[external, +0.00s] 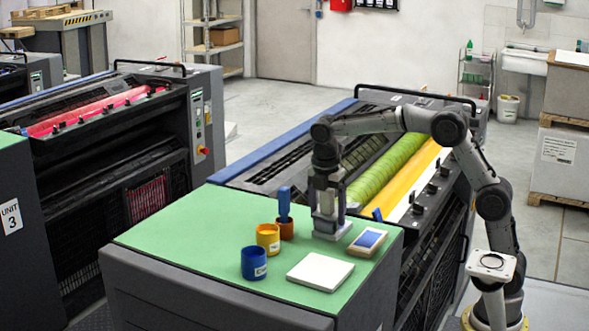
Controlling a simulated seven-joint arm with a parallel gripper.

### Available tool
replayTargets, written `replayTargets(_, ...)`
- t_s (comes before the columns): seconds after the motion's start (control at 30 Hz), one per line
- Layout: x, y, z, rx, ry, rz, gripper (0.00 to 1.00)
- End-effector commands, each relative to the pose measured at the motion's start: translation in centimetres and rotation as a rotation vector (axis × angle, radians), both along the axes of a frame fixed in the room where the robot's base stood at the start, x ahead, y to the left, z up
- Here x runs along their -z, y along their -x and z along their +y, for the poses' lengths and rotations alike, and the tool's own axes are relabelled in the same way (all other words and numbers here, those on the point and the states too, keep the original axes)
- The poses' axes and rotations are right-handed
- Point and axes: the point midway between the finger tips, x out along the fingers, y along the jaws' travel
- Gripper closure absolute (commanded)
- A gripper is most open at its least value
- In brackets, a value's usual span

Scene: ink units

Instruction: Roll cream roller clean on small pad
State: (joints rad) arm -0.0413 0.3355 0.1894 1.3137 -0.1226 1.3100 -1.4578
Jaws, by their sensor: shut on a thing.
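My gripper (328,214) points straight down over the green top, with its fingers around a grey upright piece. A pale, flat-looking piece (334,234) shows at the bottom of it, at or just above the green surface; I take it to be the cream roller, but its shape is partly hidden. The small pad (355,246), a cream-edged block with a blue face, lies just right of the gripper. A larger white pad (320,272) lies in front of the gripper, clear of it.
A blue cup (254,263), a yellow cup (268,239) and a brown pot (286,230) holding a blue-handled tool (284,204) stand left of the gripper. A small blue piece (377,214) shows behind the small pad. Press rollers (380,166) lie behind. The green top's left side is clear.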

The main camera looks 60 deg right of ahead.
Motion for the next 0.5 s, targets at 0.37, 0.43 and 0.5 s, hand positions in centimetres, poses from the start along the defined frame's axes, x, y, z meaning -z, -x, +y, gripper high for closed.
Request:
replayTargets(0.37,-0.1,0.1,-2.2,0.003,0.000,-0.002,0.74)
replayTargets(0.43,-0.1,0.1,-2.7,0.003,0.000,-0.002,0.74)
replayTargets(0.5,-0.1,0.1,-3.0,0.001,0.000,-0.002,0.74)
